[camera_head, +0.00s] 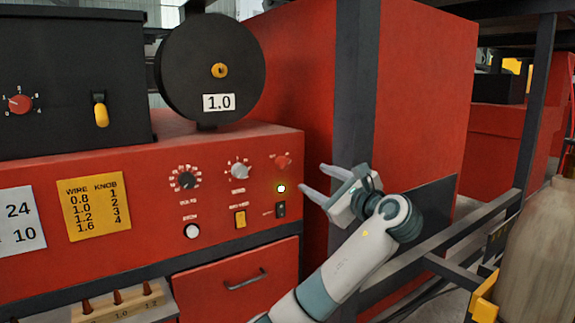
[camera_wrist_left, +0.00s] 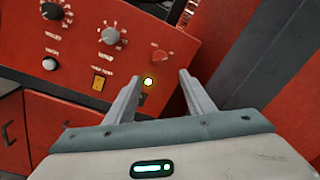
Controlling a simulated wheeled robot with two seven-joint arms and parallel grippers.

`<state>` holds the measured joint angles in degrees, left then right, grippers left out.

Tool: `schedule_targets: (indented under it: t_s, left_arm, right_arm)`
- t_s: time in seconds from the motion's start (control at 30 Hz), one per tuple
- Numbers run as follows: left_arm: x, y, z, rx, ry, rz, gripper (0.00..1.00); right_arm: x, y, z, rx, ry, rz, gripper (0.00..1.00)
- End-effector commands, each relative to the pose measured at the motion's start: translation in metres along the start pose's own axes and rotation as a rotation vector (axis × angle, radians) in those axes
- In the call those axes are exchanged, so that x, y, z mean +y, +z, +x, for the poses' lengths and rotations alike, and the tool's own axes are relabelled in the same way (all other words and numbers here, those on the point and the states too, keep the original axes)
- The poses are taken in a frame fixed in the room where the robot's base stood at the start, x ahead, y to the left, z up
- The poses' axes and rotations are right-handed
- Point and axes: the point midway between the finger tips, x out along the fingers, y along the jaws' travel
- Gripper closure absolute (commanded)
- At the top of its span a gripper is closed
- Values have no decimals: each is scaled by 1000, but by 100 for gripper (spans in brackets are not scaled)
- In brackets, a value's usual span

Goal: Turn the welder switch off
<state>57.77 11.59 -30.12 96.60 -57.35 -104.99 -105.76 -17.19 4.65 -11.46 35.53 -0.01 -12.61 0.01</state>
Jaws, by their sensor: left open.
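The red welder panel (camera_head: 150,215) stands at left in the head view. The lamp also glows in the wrist view (camera_wrist_left: 148,81), between my fingers. My left gripper (camera_head: 311,179) is open and empty, just right of the lamp and switch, its fingers pointing at the panel; it also shows in the wrist view (camera_wrist_left: 160,76). My right gripper is not in view.
A yellow rocker (camera_head: 240,218), several knobs including a red one (camera_head: 282,160), and a white button (camera_head: 192,231) are close by on the panel. A dark upright post (camera_head: 352,80) stands right behind my gripper. A drawer handle (camera_head: 245,280) protrudes below. A gas cylinder (camera_head: 538,250) stands at far right.

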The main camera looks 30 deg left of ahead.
Motion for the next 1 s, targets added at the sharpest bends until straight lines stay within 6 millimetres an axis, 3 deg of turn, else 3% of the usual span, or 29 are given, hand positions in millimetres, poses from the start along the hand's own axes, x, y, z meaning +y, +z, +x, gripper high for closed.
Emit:
schedule_targets:
  t_s: [0.7,1.0]
  left_arm:
    - [0,2,124,1,3,4,51]
    - [0,0,148,2,2,1,51]
  right_arm:
    - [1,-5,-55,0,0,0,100]
    - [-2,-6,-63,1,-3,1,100]
